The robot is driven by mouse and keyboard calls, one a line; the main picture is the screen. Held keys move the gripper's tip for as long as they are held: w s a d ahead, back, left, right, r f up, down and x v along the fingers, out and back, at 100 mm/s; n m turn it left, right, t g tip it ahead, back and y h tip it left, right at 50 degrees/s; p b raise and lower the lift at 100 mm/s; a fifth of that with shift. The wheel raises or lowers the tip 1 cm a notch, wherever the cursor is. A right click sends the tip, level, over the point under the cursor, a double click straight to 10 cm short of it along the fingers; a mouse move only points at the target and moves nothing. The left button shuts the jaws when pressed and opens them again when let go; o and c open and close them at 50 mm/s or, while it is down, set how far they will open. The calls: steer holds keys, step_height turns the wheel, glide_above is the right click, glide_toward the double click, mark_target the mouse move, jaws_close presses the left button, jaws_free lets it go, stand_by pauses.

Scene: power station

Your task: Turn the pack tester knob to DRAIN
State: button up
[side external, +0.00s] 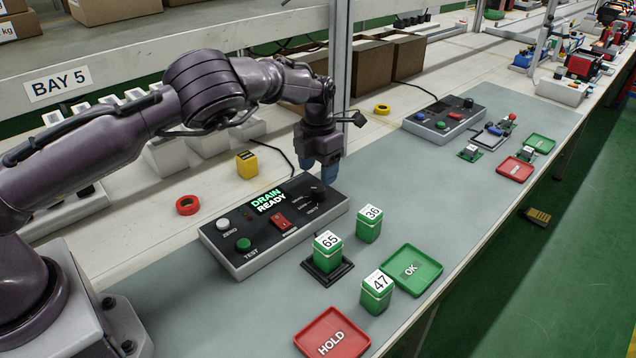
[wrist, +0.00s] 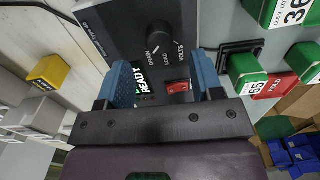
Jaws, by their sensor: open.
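The pack tester (side external: 275,222) is a dark box on the grey mat, with its display (side external: 268,201) reading DRAIN READY. Its black round knob (wrist: 160,36) is at the top centre of the wrist view, with DRAIN, LOAD and VOLTS printed beside it. I cannot make out the knob's pointer clearly. My gripper (side external: 318,180) is above the knob end of the tester, pointing down. In the wrist view its two blue fingers (wrist: 162,68) are apart with nothing between them; the knob shows beyond their tips, not gripped.
A red rocker switch (side external: 281,221), green TEST button (side external: 243,244) and white ZERO button (side external: 222,225) are on the tester. Green pack 65 (side external: 328,256) stands on a black base; packs 36 (side external: 369,227) and 47 (side external: 376,295) stand nearby. OK (side external: 411,268) and HOLD (side external: 333,337) trays lie in front.

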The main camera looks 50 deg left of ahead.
mark_target(318, 188)
step_height(318, 188, up, 8)
steer(key=shift+f, duration=0.1)
stand_by(0.4)
